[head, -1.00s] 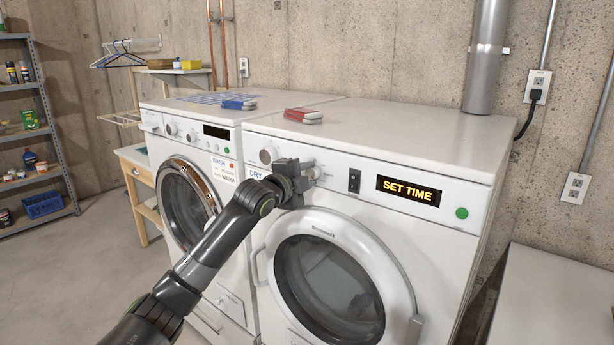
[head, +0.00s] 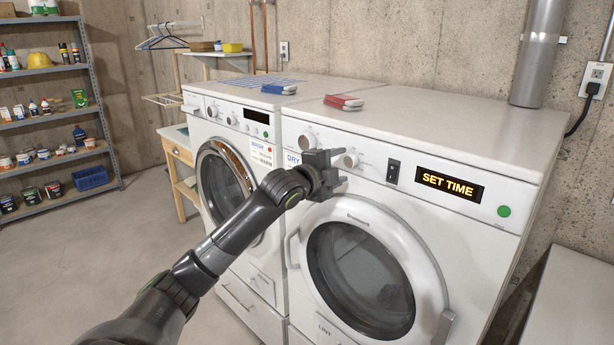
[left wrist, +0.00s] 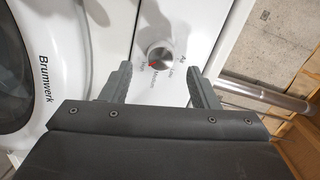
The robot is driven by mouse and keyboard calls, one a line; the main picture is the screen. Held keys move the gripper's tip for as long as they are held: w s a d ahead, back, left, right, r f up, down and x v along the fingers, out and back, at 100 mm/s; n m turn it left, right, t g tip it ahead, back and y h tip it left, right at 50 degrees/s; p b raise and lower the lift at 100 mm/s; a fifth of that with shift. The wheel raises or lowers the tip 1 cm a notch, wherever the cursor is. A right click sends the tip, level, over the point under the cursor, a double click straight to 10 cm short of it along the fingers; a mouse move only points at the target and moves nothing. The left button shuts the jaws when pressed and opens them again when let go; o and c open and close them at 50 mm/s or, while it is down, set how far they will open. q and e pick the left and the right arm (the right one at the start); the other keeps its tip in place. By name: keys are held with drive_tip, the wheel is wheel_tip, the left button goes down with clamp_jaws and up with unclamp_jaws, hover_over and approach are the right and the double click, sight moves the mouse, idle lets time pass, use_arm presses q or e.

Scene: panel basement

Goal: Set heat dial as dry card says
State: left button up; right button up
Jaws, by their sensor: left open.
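The dryer (head: 455,245) is the white machine on the right, with the display "SET TIME" (head: 450,186). A white DRY card (head: 292,159) is on its panel; its smaller text is unreadable. Two knobs show there, a left knob (head: 307,140) and a right knob (head: 350,159). My left gripper (head: 326,164) is in front of the panel, beside these knobs. In the left wrist view the heat dial (left wrist: 160,54) sits between and beyond the open fingers (left wrist: 160,75), apparently untouched. Its red mark points toward the High and Medium labels; which one is unclear.
The washer (head: 222,135) stands left of the dryer. A blue item (head: 279,89) and a red item (head: 343,102) lie on the tops. A black rocker switch (head: 393,172) and a green button (head: 504,211) are on the dryer panel. Floor at left is clear.

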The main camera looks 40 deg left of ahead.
use_arm(q)
drive_tip(key=s+r+p, duration=0.1)
drive_tip(key=s+p, duration=0.5)
drive_tip(key=s, duration=0.8)
